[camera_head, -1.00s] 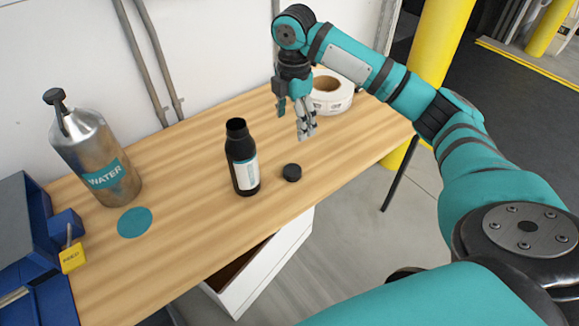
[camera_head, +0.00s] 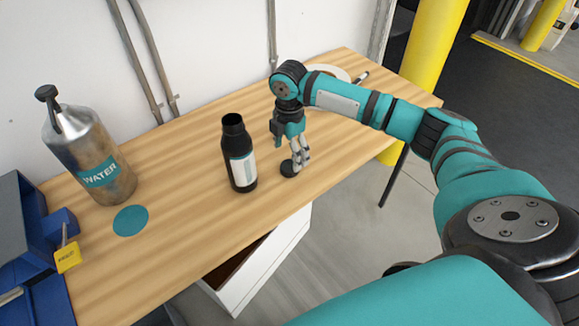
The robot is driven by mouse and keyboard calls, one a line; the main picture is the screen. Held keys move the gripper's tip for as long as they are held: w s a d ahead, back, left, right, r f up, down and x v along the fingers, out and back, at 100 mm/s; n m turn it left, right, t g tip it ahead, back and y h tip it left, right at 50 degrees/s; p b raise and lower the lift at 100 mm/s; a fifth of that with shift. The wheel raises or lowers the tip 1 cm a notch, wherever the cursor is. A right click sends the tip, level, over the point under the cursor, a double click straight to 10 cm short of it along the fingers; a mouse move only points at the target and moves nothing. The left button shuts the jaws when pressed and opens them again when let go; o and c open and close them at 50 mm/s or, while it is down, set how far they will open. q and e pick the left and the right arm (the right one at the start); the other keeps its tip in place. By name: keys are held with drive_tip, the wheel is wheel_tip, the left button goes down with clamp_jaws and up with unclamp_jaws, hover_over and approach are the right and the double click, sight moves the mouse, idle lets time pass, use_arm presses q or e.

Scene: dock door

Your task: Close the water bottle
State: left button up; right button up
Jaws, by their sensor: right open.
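A black water bottle (camera_head: 239,150) with a white and teal label stands upright and uncapped on the wooden table (camera_head: 190,240). Its small black cap (camera_head: 289,169) lies on the table just right of the bottle. My right gripper (camera_head: 294,162) points down at the cap, with its fingers open and very close to it. The fingers partly hide the cap; I cannot tell whether they touch it. A large metal bottle marked WATER (camera_head: 92,155) stands at the left with a black stopper on top. My left gripper is not in view.
A teal disc (camera_head: 131,220) lies near the metal bottle. A blue bin (camera_head: 35,235) and a yellow tag (camera_head: 67,257) are at the left edge. A white roll (camera_head: 328,72) is partly hidden behind my right arm. The table's front middle is clear.

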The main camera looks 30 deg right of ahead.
sight(290, 165)
drive_tip(key=shift+s+f, duration=0.15)
drive_tip(key=shift+f, duration=2.5)
drive_tip(key=c, duration=0.9)
